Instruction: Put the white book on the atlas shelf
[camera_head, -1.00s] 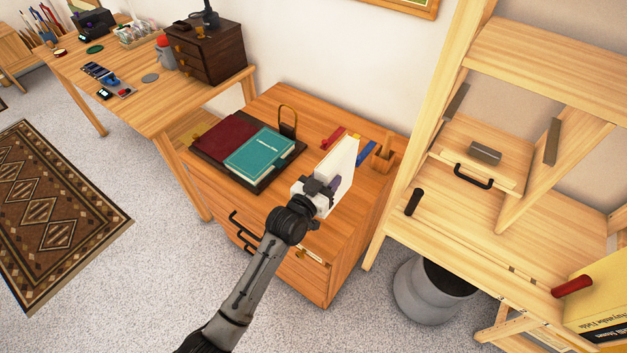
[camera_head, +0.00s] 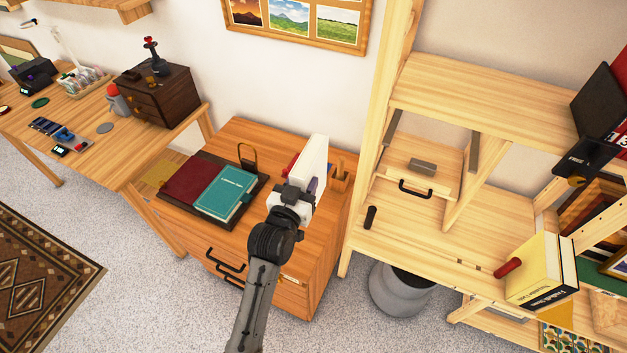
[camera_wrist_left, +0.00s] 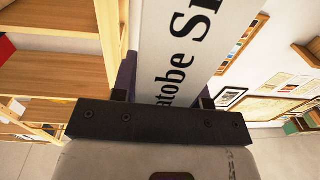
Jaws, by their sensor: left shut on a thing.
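My left gripper (camera_head: 292,199) is shut on the white book (camera_head: 314,162) and holds it upright above the wooden cabinet (camera_head: 289,258). In the left wrist view the white book (camera_wrist_left: 178,45) stands between the fingers, with large black lettering on its spine. The light wooden shelf unit (camera_head: 500,100) is to the right of the held book. A thick yellow book (camera_head: 535,277) stands on it at the lower right, beside a red cylindrical object (camera_head: 508,267). I cannot tell which board is the atlas shelf. My right gripper is not in view.
A teal book (camera_head: 225,192) and a dark red one (camera_head: 190,180) lie on the cabinet, left of my arm. A grey bin (camera_head: 400,292) stands under the shelf unit. A small drawer (camera_head: 420,170) with a black handle sits in the unit. Dark objects (camera_head: 585,158) stick out at the far right.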

